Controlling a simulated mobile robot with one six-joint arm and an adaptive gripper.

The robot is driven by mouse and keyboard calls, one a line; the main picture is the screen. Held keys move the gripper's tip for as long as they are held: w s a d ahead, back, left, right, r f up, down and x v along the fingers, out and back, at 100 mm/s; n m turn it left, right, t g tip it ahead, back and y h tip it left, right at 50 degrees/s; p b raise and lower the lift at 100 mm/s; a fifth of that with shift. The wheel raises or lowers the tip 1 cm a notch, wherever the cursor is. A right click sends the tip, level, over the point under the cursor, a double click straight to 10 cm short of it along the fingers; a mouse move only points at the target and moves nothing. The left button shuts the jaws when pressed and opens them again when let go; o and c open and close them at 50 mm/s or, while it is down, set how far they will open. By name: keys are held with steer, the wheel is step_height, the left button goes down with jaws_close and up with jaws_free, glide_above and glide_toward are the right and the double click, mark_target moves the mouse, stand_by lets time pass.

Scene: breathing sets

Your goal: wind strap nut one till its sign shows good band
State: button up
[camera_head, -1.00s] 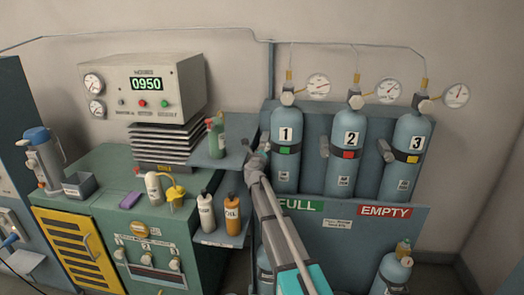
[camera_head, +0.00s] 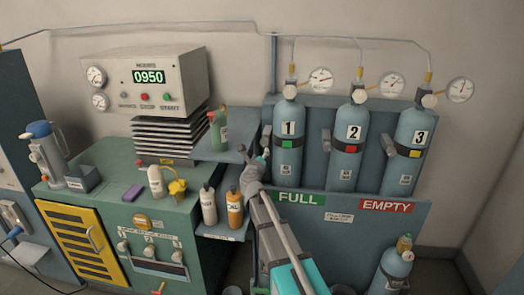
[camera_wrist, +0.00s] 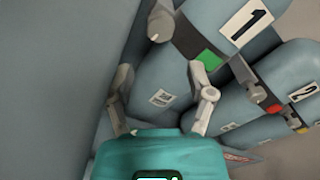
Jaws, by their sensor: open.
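Gas cylinder 1 (camera_head: 288,158) stands at the left of the rack, held by a dark strap with a green sign (camera_head: 288,144). Its strap nut (camera_head: 266,138) is a grey knob at the strap's left end. In the wrist view the nut (camera_wrist: 160,22) is near the top, left of the green sign (camera_wrist: 209,60). My gripper (camera_head: 255,157) is open and empty, just below and left of the nut in the head view. In the wrist view its fingers (camera_wrist: 163,84) are spread below the nut, apart from it.
Cylinder 2 (camera_head: 351,165) has a red strap sign and cylinder 3 (camera_head: 407,175) a yellow one. A grey panel fills the wrist view's left side.

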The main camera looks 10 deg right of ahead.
steer(key=shift+v, duration=1.05)
